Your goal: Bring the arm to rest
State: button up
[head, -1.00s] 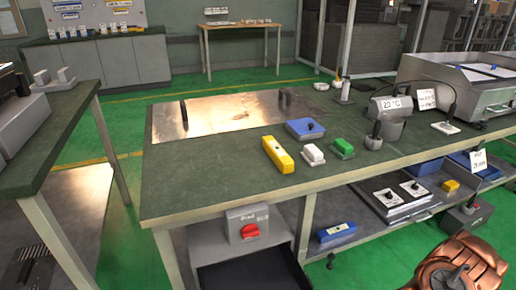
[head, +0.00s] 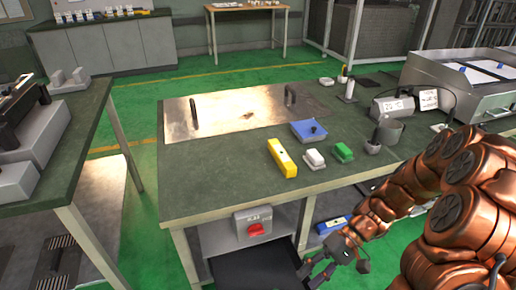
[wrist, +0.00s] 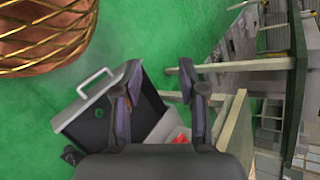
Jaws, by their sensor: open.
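My copper-coloured arm (head: 450,205) reaches in from the right side of the head view, in front of the workbench's right part. My gripper (head: 316,272) hangs low in front of the bench, near the dark open drawer (head: 255,264) under it. In the wrist view my gripper (wrist: 160,78) is open, with two dark fingers apart and nothing between them. The drawer with its pale handle (wrist: 97,83) shows behind and left of the fingers there. The arm hides much of the lower shelf.
The workbench (head: 215,186) bears a yellow block (head: 282,158), white block (head: 314,159), green block (head: 343,152) and blue box (head: 309,131). A grey box with a red switch (head: 256,230) sits below its front edge. Another table (head: 85,150) stands left. Green floor (head: 210,76) is clear behind.

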jog(key=s+d+r+t+h+p, duration=0.1)
jog(key=s+r+h+p, duration=0.2)
jog(key=r, duration=0.8)
jog(key=s+d+r+t+h+p, duration=0.1)
jog(key=s+d+r+h+p, duration=0.1)
jog(key=s+r+p, duration=0.5)
jog(key=s+d+r+t+h+p, duration=0.2)
jog(key=s+r+h+p, duration=0.2)
jog(key=r+p, duration=0.5)
notch_tip(320, 180, up, 8)
jog(key=shift+s+f+h, duration=0.1)
jog(key=shift+s+h, duration=0.3)
jog(key=shift+d, duration=0.1)
